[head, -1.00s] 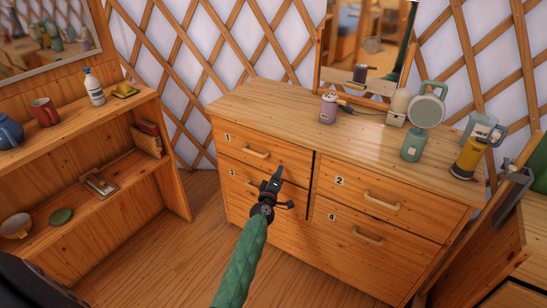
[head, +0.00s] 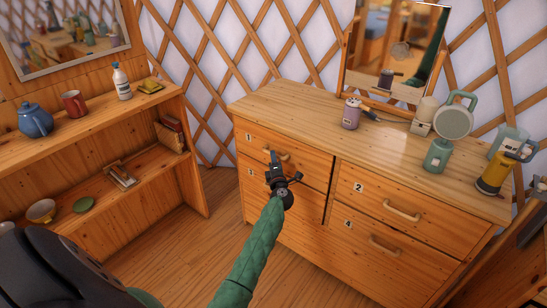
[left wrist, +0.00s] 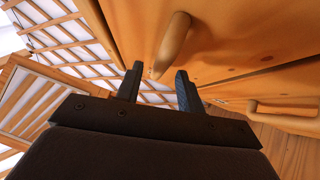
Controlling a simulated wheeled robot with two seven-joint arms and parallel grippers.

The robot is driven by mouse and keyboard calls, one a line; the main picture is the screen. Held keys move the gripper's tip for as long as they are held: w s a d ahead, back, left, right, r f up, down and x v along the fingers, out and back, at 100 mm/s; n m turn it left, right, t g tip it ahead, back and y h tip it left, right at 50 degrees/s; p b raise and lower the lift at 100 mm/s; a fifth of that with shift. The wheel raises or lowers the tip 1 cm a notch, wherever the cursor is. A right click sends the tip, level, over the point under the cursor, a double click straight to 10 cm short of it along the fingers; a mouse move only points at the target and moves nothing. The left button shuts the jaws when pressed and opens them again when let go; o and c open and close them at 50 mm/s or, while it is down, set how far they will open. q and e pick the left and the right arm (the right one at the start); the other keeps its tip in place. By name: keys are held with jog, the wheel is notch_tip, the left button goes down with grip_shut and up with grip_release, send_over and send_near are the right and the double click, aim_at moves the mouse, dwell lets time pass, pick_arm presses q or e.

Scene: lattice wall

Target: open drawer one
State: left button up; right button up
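Drawer one (head: 309,161) is the top left drawer of the wooden dresser, marked with a 1, and its front looks flush with the dresser. Its wooden handle (head: 277,154) shows just beyond my left gripper (head: 278,167). In the left wrist view the handle (left wrist: 173,45) stands ahead of my left gripper (left wrist: 158,82), close to the gap between the two fingertips. Whether a finger touches the handle I cannot tell. My right gripper is not in view.
Drawer two (head: 400,202) is to the right, and drawer three (head: 258,184) is below. An open shelf (head: 150,137) stands at left. The floor between is clear.

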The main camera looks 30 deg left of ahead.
pick_arm(q)
jog(key=shift+x, duration=1.05)
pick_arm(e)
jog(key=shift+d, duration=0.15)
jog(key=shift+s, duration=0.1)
pick_arm(q)
grip_shut()
jog(key=shift+s, duration=0.1)
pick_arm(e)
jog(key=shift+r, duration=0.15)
